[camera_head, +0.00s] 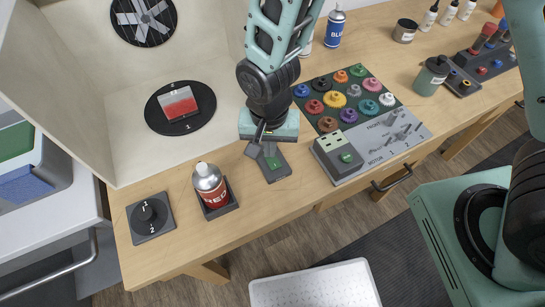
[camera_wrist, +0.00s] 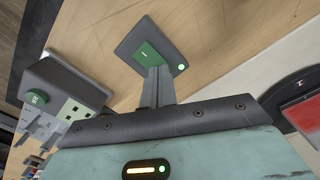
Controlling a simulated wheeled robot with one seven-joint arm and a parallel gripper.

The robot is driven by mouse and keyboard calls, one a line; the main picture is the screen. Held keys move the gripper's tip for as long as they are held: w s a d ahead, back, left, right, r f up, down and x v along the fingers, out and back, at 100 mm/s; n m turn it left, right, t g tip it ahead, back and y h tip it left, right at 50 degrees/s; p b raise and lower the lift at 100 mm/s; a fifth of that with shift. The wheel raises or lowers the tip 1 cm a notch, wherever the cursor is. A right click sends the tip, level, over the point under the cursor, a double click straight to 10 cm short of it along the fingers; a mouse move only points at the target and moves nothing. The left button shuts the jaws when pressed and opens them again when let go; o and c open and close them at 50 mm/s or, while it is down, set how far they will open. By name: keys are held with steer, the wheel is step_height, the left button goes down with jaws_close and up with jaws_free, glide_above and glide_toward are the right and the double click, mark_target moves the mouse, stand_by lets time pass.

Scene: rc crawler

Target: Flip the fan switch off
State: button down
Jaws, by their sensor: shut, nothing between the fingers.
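The switch is a dark rectangular plate with a green rocker (camera_head: 274,164) on the wooden bench, below my gripper in the head view. In the wrist view the green rocker (camera_wrist: 147,53) shows a white mark, and a small round green light glows on the plate. My gripper (camera_head: 262,149) is shut and empty, pointing down at the plate's upper part. In the wrist view its fingertips (camera_wrist: 159,72) overlap the rocker's near edge and hide part of it; I cannot tell whether they touch. The black fan (camera_head: 143,18) is on the booth's back wall.
A red spray can (camera_head: 209,184) in a dark holder and a numbered black knob (camera_head: 150,215) stand left of the switch. A red-and-white block (camera_head: 178,103) lies on a black disc. A grey motor box (camera_head: 342,156) and a gear board (camera_head: 345,97) are to the right.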

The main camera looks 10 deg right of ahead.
step_height(320, 180, up, 7)
steer(key=p, duration=0.6)
steer(key=shift+f, duration=0.1)
stand_by(0.4)
stand_by(0.4)
steer(key=s+d+r+n+b, duration=0.6)
steer(key=s+d+r+n, duration=0.2)
steer(key=s+r+n, duration=0.2)
steer(key=shift+s+r+n+y+b, duration=0.3)
steer(key=shift+s+r+b, duration=0.1)
steer(key=shift+s+r, duration=0.25)
steer(key=shift+d, duration=0.1)
